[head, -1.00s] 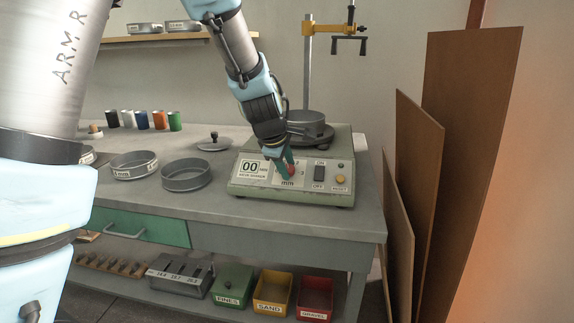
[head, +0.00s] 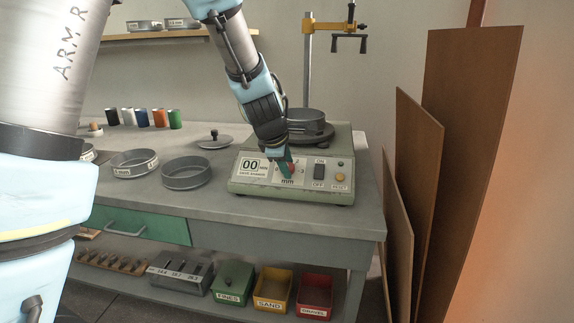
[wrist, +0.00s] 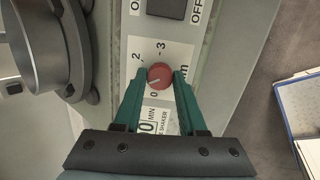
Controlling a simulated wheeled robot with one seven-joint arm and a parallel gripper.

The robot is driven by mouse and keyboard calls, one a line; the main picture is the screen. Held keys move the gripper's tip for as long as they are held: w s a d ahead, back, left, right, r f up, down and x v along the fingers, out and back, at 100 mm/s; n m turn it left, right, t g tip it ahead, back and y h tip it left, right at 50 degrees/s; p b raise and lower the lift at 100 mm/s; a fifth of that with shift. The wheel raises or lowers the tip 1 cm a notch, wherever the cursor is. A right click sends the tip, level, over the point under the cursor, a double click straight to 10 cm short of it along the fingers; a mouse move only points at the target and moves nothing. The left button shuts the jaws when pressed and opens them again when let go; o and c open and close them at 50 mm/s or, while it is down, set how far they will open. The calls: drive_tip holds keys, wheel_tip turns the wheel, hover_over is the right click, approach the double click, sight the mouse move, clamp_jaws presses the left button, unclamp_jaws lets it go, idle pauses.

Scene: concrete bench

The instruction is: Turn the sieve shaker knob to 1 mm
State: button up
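The sieve shaker (head: 240,187) is a pale green box on the bench with a 00 MIN display. Its red round knob (wrist: 160,75) shows in the wrist view, with a white pointer line aimed left, between the 0 and 2 marks. The place between those marks is partly hidden by my left finger; I see no 1. The 3 mark and part of "mm" show. My gripper (wrist: 160,74) has its green fingers on either side of the knob, with a slim gap apparent at each side. In the head view my gripper (head: 286,168) largely covers the dial.
A black ON/OFF switch (head: 319,171) and a yellow reset button (head: 340,177) sit right of the knob. A round sieve (head: 305,121) stands on the shaker. Open sieves (head: 186,173) and a lid (head: 215,141) lie left. Brown boards (head: 470,130) lean at right.

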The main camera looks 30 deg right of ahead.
drive_tip(key=o, duration=0.4)
drive_tip(key=shift+r, duration=0.1)
drive_tip(key=p+v, duration=0.3)
drive_tip(key=v, duration=0.7)
drive_tip(key=shift+a+r, duration=0.25)
drive_tip(key=shift+s, duration=0.15)
